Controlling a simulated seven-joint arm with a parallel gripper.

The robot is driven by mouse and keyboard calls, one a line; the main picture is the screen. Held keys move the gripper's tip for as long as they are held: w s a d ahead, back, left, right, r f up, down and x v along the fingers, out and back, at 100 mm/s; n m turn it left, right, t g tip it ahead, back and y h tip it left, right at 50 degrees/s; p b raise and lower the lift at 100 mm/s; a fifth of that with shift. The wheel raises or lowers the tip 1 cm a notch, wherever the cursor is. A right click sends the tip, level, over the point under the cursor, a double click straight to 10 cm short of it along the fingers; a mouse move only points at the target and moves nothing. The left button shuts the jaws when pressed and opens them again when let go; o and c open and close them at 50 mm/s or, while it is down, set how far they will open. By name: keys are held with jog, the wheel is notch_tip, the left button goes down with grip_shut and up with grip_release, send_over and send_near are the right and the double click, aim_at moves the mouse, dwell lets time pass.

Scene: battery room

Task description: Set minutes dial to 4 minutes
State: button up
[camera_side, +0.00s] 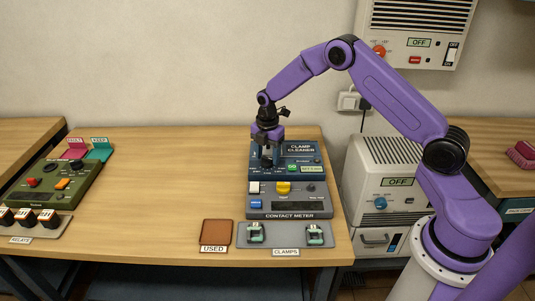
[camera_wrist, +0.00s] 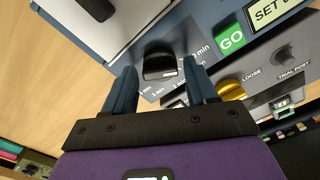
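The clamp cleaner (camera_side: 312,149) is a blue box at the back right of the table. Its minutes dial (camera_wrist: 159,64) is a black knob with a white mark on the side facing my palm. Minute labels lie around the dial; some are partly hidden or too small to read surely. My gripper (camera_side: 267,156) points down over the cleaner's left part. In the wrist view my gripper (camera_wrist: 160,68) is open, with one blue finger on each side of the dial and visible gaps.
The green GO button (camera_wrist: 231,38) and a "SET U…" display (camera_wrist: 270,12) sit right of the dial. The contact meter (camera_side: 289,206) with a yellow knob (camera_side: 283,187) stands in front. Clamps (camera_side: 315,234), a brown USED pad (camera_side: 216,234) and a green relay device (camera_side: 55,186) lie around. The table's middle is clear.

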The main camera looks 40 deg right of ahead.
jog(key=c, duration=0.7)
jog(key=shift+m, duration=0.3)
jog(key=m, duration=1.7)
jog(key=shift+a, duration=0.1)
jog(key=m, duration=0.6)
jog(key=shift+m, duration=0.3)
